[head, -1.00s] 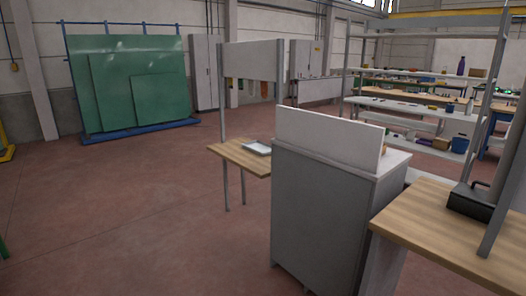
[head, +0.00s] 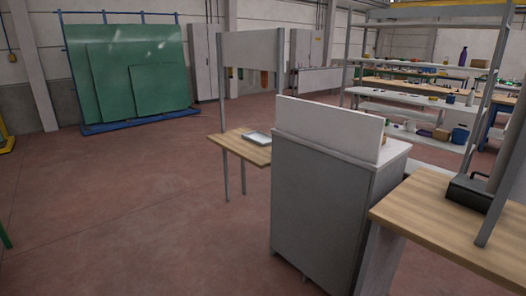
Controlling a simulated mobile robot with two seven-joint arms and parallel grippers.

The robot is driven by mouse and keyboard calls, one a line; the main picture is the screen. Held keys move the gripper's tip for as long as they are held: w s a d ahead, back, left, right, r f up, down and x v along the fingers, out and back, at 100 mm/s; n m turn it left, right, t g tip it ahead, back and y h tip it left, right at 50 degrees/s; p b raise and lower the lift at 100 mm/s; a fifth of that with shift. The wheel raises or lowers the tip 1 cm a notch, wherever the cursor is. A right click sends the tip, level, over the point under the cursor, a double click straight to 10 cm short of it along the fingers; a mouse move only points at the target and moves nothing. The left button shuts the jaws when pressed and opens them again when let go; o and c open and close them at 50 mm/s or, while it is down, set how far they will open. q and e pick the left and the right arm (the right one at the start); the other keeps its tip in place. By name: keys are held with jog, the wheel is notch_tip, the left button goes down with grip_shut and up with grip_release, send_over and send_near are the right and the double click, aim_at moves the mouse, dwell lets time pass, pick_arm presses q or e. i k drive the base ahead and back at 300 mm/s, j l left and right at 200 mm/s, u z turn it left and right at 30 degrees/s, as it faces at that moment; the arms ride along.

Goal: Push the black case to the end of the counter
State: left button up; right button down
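A black case (head: 468,191) rests on a wood-topped counter (head: 425,212) at the right side of the head view. A grey upright post stands in front of part of it, and a dark handle-like bar rises beside it. The right part of the counter is cut off by the picture edge. Neither of my grippers shows in the head view.
A grey cabinet (head: 315,215) with a white upright panel (head: 330,128) stands left of the counter. A small wooden table (head: 235,147) with a tray (head: 257,137) is behind it. Shelves (head: 415,95) stand at the back right. The floor at left is clear.

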aim_at(469, 199)
jog(key=z, duration=1.45)
jog(key=i+j, duration=0.45)
jog(key=i, duration=0.15)
jog(key=i+j, duration=0.45)
jog(key=i, duration=0.2)
jog(key=z, duration=1.15)
